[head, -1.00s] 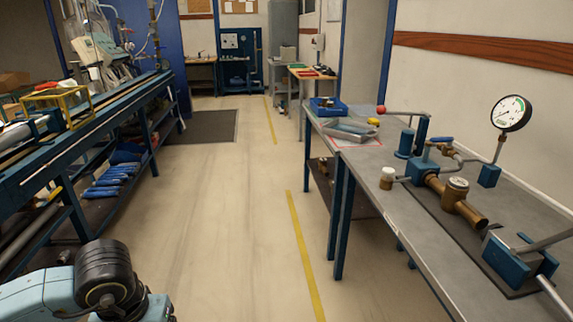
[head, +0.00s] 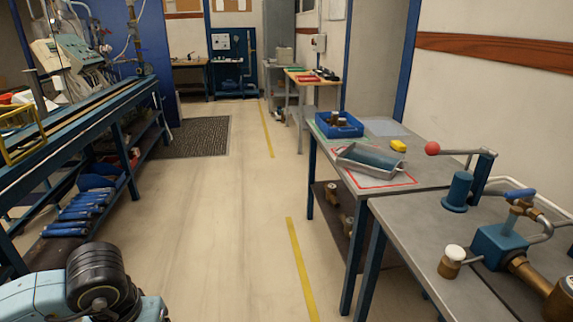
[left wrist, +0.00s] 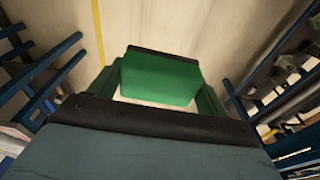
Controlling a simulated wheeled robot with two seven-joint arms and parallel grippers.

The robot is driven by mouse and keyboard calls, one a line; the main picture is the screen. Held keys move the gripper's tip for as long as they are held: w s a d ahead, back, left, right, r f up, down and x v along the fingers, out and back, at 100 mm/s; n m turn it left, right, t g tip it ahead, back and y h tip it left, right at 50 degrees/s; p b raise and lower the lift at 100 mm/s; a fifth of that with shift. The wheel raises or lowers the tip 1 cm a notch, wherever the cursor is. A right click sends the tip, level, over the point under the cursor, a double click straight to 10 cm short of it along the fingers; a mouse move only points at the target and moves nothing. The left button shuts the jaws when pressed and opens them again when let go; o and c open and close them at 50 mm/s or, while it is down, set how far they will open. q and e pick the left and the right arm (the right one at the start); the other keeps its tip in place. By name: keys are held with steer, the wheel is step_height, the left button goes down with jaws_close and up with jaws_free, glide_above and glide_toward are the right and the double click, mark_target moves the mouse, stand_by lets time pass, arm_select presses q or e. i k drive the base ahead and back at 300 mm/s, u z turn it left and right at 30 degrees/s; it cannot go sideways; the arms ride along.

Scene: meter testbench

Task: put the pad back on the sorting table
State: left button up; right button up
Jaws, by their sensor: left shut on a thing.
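My left gripper (left wrist: 155,95) shows in the left wrist view, with a green block-like pad (left wrist: 160,78) with a dark edge between its fingers. The floor is below it. Part of my left arm shows at the lower left of the head view, but its gripper and the pad do not. A grey table (head: 430,172), which looks like the sorting table, stands right of centre in the head view. A metal tray (head: 368,160) is on it, over a red outline. My right gripper is not in view.
A long blue rack (head: 70,150) stands at left. The aisle floor (head: 225,215) is clear.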

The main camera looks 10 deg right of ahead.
mark_target(407, 159)
steer(key=i, duration=3.2)
steer(key=z, duration=3.5)
steer(key=i, duration=0.5)
steer(key=z, duration=0.05)
